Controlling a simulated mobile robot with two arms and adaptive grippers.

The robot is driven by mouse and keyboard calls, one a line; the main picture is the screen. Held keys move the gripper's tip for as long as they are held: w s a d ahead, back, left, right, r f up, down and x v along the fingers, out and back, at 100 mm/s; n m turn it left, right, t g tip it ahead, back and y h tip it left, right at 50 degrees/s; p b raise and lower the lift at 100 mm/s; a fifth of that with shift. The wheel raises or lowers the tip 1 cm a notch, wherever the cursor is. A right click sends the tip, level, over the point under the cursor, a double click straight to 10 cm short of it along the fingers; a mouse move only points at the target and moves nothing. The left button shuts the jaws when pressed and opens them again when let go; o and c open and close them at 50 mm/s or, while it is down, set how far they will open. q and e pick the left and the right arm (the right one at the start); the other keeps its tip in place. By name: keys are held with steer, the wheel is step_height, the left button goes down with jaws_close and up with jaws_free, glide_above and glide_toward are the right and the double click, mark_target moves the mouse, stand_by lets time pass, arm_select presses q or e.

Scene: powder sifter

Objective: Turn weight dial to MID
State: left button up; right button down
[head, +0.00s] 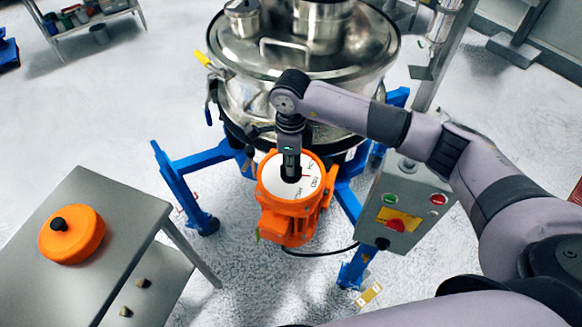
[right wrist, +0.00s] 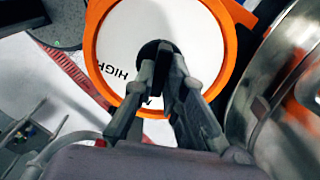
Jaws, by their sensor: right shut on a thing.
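The weight dial is a white round face (head: 278,180) set in an orange motor housing (head: 285,226) under the sifter. In the right wrist view the face (right wrist: 120,40) shows the word HIGH at its lower left, and another label is mostly hidden by the fingers. My right gripper (head: 291,170) points down onto the dial's centre. Its fingers (right wrist: 162,66) are closed around the black knob (right wrist: 152,47), which they largely cover. The knob's pointer is hidden, so I cannot tell its setting. My left gripper is not in view.
The steel sifter drum (head: 300,60) stands on blue legs (head: 182,185) behind the dial. A grey control box (head: 400,205) with buttons is to the right. An orange cover (head: 72,235) with a black knob lies on a grey table (head: 110,205) at left. Floor between table and sifter is clear.

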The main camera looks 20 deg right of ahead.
steer(key=shift+m+b, duration=0.6)
steer(key=shift+m, duration=0.6)
steer(key=c, duration=1.6)
jaws_free()
steer(key=shift+c, duration=0.2)
step_height(320, 180, up, 12)
